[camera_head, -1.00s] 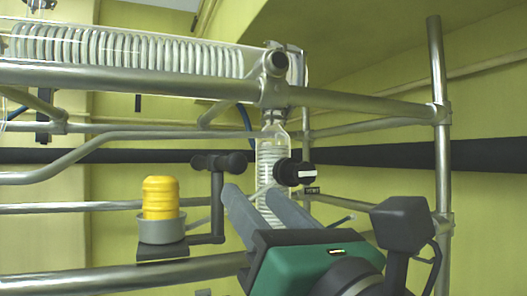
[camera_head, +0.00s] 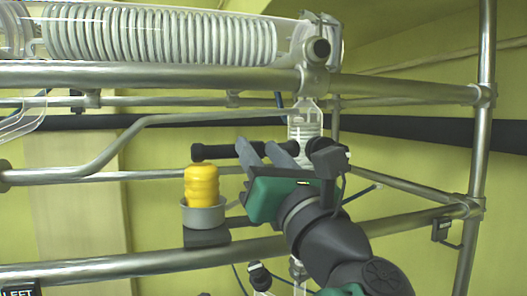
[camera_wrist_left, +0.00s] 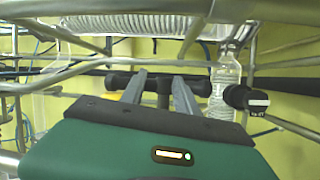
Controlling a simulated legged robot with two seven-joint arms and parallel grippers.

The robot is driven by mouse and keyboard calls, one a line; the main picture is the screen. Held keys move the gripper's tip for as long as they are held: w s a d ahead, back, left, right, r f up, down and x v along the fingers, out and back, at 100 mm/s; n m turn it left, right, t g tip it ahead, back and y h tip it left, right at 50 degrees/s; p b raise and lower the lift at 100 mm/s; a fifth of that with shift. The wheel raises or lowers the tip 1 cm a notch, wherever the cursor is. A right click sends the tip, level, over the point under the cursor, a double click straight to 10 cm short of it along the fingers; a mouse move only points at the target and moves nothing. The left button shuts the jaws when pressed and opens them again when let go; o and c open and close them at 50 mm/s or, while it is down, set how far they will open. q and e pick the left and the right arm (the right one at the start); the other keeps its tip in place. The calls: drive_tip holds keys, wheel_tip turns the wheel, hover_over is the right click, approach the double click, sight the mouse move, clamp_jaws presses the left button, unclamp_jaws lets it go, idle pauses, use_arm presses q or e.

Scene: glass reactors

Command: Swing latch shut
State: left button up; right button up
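The latch appears to be the black T-shaped handle (camera_head: 214,151) on a grey arm, next to a yellow ribbed plug (camera_head: 201,186) in a grey cup (camera_head: 204,215) on the rail. My left gripper (camera_head: 267,149) has a green body and two grey fingers, and it is at the handle's right end, partly hiding it and its arm. In the left wrist view, the handle's crossbar (camera_wrist_left: 150,79) lies ahead, with its stem seen between the spread fingers (camera_wrist_left: 160,82). The fingers are open; contact cannot be told. My right gripper is not in view.
Metal rails (camera_head: 150,75) run above and below the handle, with an upright post (camera_head: 480,150) at right. A glass coil condenser (camera_head: 160,35) lies along the top. A clear glass vessel (camera_wrist_left: 225,80) and a black knob (camera_wrist_left: 245,99) stand right of the fingers.

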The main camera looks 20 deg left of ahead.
use_arm(q)
drive_tip(key=shift+w+d+f, duration=0.15)
drive_tip(key=shift+w+d, duration=0.25)
drive_tip(key=shift+w, duration=0.1)
clamp_jaws()
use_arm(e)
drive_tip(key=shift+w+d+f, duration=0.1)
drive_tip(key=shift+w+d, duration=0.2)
use_arm(q)
drive_tip(key=shift+c, duration=1.4)
unclamp_jaws()
drive_tip(key=o, duration=0.8)
drive_tip(key=shift+s+a, duration=0.2)
drive_tip(key=shift+s, duration=0.1)
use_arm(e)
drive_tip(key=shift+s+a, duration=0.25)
use_arm(q)
drive_tip(key=shift+w+d, duration=0.15)
drive_tip(key=shift+d, duration=0.1)
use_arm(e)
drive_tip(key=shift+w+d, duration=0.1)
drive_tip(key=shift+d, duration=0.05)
